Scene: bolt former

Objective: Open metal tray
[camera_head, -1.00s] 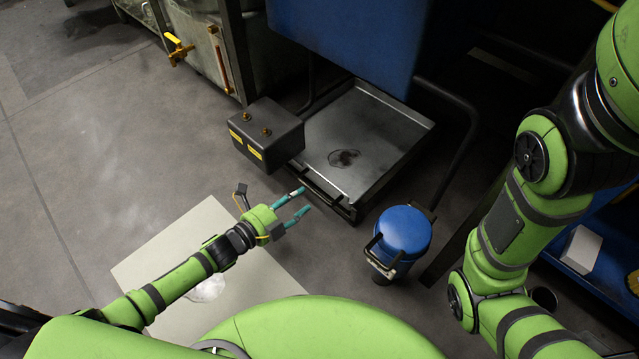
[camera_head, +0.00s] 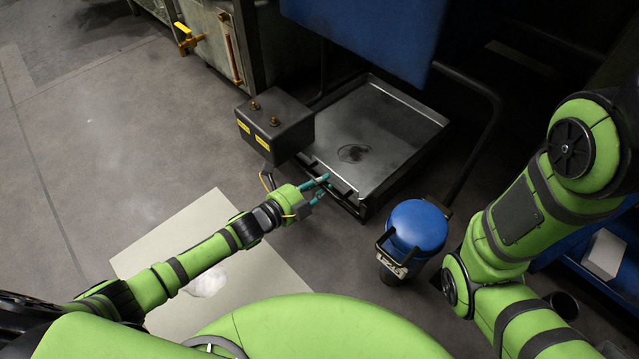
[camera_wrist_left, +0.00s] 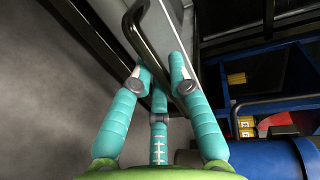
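The metal tray (camera_head: 400,125) is a shallow dark grey pan with a dark stain, low on the floor under a blue machine body. Its black handle (camera_head: 345,193) is on the near edge. My left gripper (camera_head: 325,187) is at this handle, with its teal fingers pointing toward the tray. In the left wrist view the black handle bar (camera_wrist_left: 155,35) runs between the fingertips of the left gripper (camera_wrist_left: 160,68). The fingers are apart, and a gap shows beside the bar. My right arm shows at the right of the head view, but its gripper is out of view.
A dark box (camera_head: 275,125) with yellow labels stands close by the tray's left side. A blue canister (camera_head: 418,225) stands right of the handle. A pale mat (camera_head: 205,215) lies under my left arm. The floor at left is clear.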

